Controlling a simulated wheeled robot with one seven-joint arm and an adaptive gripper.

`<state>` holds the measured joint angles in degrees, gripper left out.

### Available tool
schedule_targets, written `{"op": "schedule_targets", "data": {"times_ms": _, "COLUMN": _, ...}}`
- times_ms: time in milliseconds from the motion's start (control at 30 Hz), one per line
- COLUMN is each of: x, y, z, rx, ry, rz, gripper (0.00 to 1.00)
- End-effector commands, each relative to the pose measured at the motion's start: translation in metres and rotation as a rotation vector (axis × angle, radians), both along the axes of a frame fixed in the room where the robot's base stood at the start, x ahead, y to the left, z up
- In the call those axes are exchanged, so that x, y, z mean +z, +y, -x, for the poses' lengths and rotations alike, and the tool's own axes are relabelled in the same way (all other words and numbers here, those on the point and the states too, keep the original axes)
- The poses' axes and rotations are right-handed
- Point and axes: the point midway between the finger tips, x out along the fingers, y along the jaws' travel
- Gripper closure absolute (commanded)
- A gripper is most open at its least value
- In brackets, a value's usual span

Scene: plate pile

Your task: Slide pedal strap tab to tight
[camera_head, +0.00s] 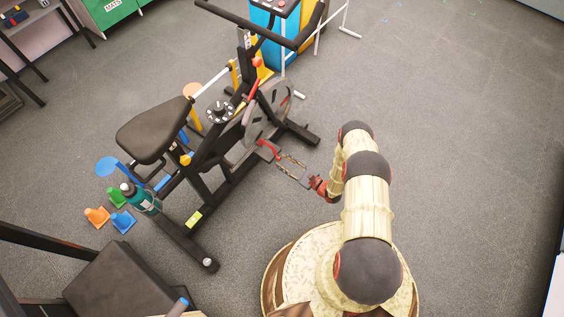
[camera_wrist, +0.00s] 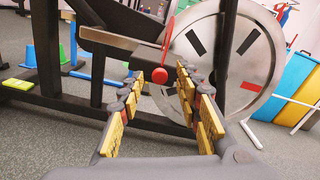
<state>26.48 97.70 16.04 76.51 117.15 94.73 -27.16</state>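A black exercise bike (camera_head: 200,165) stands left of my arm, with a grey flywheel (camera_head: 268,110) that also shows large in the wrist view (camera_wrist: 250,60). A dark pedal-like bar (camera_wrist: 118,42) crosses the upper middle of the wrist view. A thin red loop (camera_wrist: 169,32) and a round red tab (camera_wrist: 160,75) hang by its right end. In the head view a red part (camera_head: 267,148) shows near the fingertips. My gripper (camera_head: 279,162) is open and empty. In the wrist view its yellow-padded fingers (camera_wrist: 158,84) frame the tab, which seems beyond the tips. The strap's tightness cannot be told.
The bike's black frame (camera_wrist: 50,50) stands close beyond the fingers. Small cones (camera_head: 97,216) and a green bottle (camera_head: 140,198) are left of the bike. A dark padded bench (camera_head: 120,280) is at lower left. Grey floor right of my arm is clear.

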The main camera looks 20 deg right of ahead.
Motion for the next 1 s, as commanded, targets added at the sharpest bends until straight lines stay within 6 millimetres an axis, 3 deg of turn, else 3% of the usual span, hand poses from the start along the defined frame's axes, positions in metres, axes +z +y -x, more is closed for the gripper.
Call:
{"op": "schedule_targets", "data": {"times_ms": 433, "x": 0.0003, "y": 0.0081, "z": -0.0105, "rx": 0.000, "ry": 0.001, "rz": -0.001, "gripper": 0.66}}
{"op": "schedule_targets", "data": {"times_ms": 1000, "x": 0.0001, "y": 0.0081, "z": -0.0102, "rx": 0.000, "ry": 0.001, "rz": -0.001, "gripper": 0.98}}
